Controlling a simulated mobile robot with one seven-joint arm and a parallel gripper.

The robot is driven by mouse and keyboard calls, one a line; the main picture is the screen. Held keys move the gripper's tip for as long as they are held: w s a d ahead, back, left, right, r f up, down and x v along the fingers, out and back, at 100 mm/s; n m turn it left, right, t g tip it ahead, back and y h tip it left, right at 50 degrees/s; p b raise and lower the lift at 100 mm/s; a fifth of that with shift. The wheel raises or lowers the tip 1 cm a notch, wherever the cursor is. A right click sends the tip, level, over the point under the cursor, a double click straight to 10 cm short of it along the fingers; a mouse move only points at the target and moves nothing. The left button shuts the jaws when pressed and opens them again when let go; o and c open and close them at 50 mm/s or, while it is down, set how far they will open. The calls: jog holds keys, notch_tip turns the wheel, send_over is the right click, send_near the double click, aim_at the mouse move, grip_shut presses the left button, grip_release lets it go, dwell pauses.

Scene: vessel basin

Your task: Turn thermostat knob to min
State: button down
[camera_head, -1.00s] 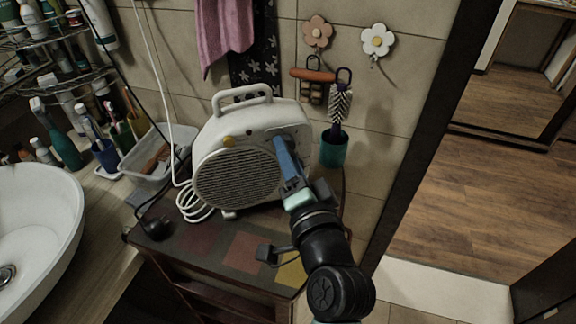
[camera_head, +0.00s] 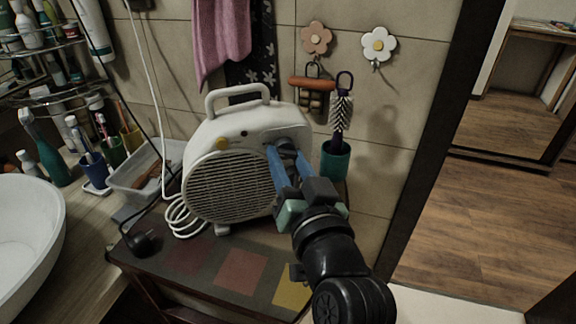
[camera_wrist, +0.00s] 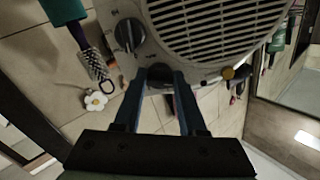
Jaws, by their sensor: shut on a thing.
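A white fan heater (camera_head: 235,135) with a round grille and a top handle stands on a small cabinet. The wrist view shows the heater (camera_wrist: 215,65) with two dark knobs on its panel. One knob (camera_wrist: 160,77) is between the blue fingers of my gripper (camera_wrist: 159,80), which is shut on it. The other knob (camera_wrist: 129,33) is free, beside it. I cannot read which knob is the thermostat or where it points. In the head view my gripper (camera_head: 281,152) reaches the heater's right side, and its fingers hide the knobs.
The cabinet top (camera_head: 215,262) has coloured squares. A black plug (camera_head: 143,242) and white cord lie left of the heater. A teal cup (camera_head: 335,160) with a brush stands close on the right. A basin (camera_head: 28,235) is at the far left. The tiled wall is behind.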

dwell(0.4)
jog(key=shift+c, duration=2.4)
grip_release()
jog(key=v, duration=1.3)
